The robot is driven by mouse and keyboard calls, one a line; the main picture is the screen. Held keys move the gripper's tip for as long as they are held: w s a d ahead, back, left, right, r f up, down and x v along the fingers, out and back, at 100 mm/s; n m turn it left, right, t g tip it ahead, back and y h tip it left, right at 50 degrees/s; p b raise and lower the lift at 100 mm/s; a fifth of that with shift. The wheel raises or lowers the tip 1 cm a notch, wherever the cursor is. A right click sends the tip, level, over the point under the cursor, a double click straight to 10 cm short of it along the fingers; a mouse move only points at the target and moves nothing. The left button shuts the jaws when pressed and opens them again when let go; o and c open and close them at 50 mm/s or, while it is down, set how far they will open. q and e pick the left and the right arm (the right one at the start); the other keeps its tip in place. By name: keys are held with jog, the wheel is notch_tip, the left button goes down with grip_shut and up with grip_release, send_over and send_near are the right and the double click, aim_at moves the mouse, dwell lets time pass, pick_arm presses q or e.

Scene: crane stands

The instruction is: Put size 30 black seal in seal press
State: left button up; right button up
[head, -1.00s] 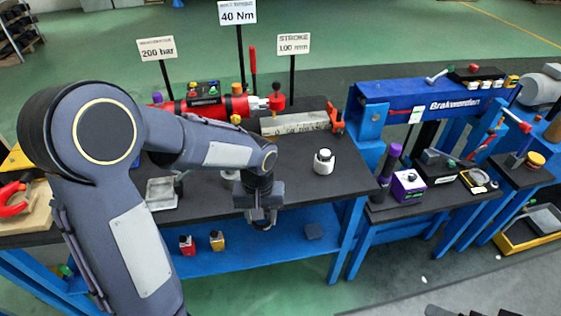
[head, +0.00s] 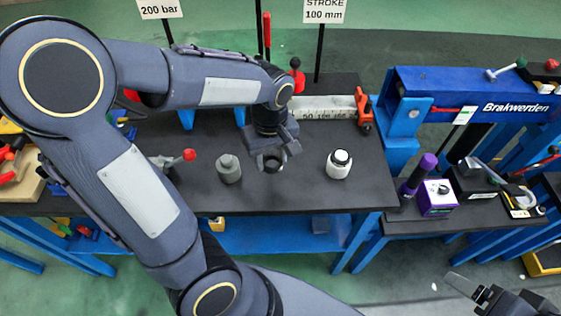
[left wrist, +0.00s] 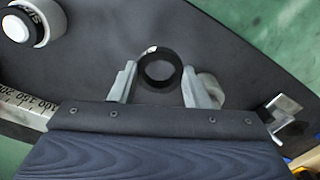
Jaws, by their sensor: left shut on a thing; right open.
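A black seal ring (head: 271,163) is between the fingers of my left gripper (head: 271,160), over the dark bench top. In the left wrist view the ring (left wrist: 160,86) lies between the two grey fingertips (left wrist: 161,88), with a small pale mark on its rim. Its size is not readable. A grey stepped cylinder (head: 229,168) stands just left of the gripper. A lever with a red ball (head: 189,155) is farther left, partly behind my arm; I cannot tell which fixture is the seal press. My right gripper (head: 490,298) is open and empty at the lower right.
A white jar with a black collar (head: 339,164) stands right of the left gripper. A marked scale (head: 328,113) lies at the back of the bench (head: 300,195). A blue frame (head: 450,90) and a side table with a purple box (head: 436,198) are to the right.

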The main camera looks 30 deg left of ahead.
pick_arm(q)
jog(key=w+f, duration=0.4)
jog(key=f, duration=0.1)
jog(key=shift+w+a+f, duration=0.25)
jog(key=shift+w+a, duration=0.05)
jog(key=shift+a, duration=0.05)
jog(key=shift+w+f+b, duration=0.15)
jog(key=shift+f+b, duration=0.2)
jog(key=shift+f, duration=1.4)
jog(key=shift+f, duration=0.2)
jog(key=o, duration=1)
jog(key=shift+r, duration=0.15)
